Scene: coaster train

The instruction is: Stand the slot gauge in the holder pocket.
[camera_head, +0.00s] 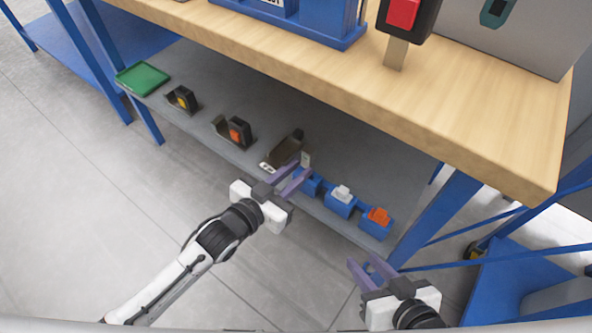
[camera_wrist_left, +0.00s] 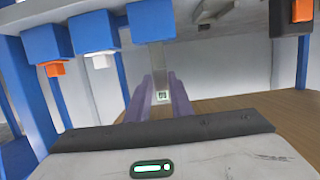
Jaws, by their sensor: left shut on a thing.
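The slot gauge (camera_head: 306,158) is a small light grey strip held between the purple fingers of my left gripper (camera_head: 298,178), which is shut on it. In the left wrist view the gauge (camera_wrist_left: 156,62) reaches from the fingers (camera_wrist_left: 161,98) to a blue block (camera_wrist_left: 152,20), the left one of the blue holder row (camera_head: 314,188). I cannot tell how deep it sits in that block's pocket, as the fingers hide part of it in the head view. My right gripper (camera_head: 367,270) is open and empty, in front of the shelf's right end.
Blue blocks with a white piece (camera_head: 342,192) and an orange piece (camera_head: 378,215) stand to the right. Black holders (camera_head: 234,131), a dark item (camera_head: 283,149) and a green tray (camera_head: 142,78) lie along the grey shelf to the left. The wooden tabletop (camera_head: 480,110) overhangs the shelf.

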